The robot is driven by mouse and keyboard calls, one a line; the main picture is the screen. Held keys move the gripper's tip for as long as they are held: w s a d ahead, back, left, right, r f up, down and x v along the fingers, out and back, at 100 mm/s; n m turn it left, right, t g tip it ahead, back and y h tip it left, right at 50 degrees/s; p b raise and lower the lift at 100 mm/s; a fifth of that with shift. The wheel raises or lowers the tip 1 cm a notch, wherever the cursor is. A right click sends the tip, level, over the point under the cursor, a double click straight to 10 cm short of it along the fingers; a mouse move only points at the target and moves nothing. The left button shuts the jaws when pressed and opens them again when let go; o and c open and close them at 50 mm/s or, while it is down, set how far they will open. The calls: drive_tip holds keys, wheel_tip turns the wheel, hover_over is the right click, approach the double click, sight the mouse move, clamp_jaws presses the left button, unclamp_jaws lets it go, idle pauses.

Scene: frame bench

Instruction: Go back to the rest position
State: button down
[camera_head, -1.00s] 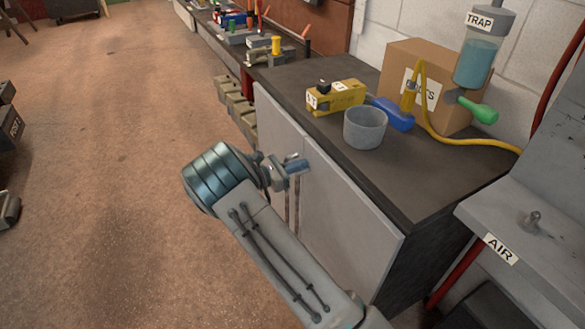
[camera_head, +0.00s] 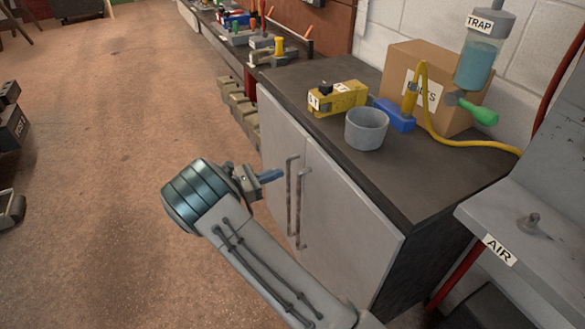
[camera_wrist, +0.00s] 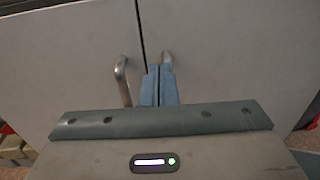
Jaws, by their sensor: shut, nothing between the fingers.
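My gripper (camera_head: 268,176) is in front of the grey cabinet, left of its door handles in the head view. Its blue fingers are together with nothing between them. In the head view the fingers look apart from the handles, and my arm reaches in from the bottom of the picture.
The cabinet (camera_head: 335,215) has two shut doors with vertical handles (camera_head: 297,200). On its dark top (camera_head: 420,185) stand a grey cup (camera_head: 366,128), a yellow block (camera_head: 338,97) and a cardboard box (camera_head: 400,65). A grey AIR unit (camera_head: 530,225) stands right. Open floor (camera_head: 90,200) lies left.

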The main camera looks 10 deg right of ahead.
drive_tip(key=v, duration=0.5)
drive_tip(key=s+d+r+m+g+y+p, duration=0.3)
drive_tip(key=s+d+r+m+g+y, duration=0.15)
drive_tip(key=d+r, duration=0.3)
drive_tip(key=s+d+r+m+g+y+p, duration=0.3)
drive_tip(key=s+d+r+m, duration=0.2)
drive_tip(key=d+r, duration=0.25)
drive_tip(key=s+d+r+m+t+y+p, duration=0.1)
drive_tip(key=s+r+m+t+y+p, duration=0.1)
drive_tip(key=s+r+m, duration=0.4)
drive_tip(key=s+d+r+m+t+y+p, duration=0.2)
drive_tip(key=s+r+m+y+p, duration=0.3)
drive_tip(key=s, duration=0.9)
drive_tip(key=shift+s+r+m+y, duration=0.25)
drive_tip(key=shift+r+m+y, duration=0.6)
drive_tip(key=shift+r+y, duration=0.3)
drive_tip(key=shift+d+f, duration=0.1)
drive_tip(key=shift+d, duration=0.05)
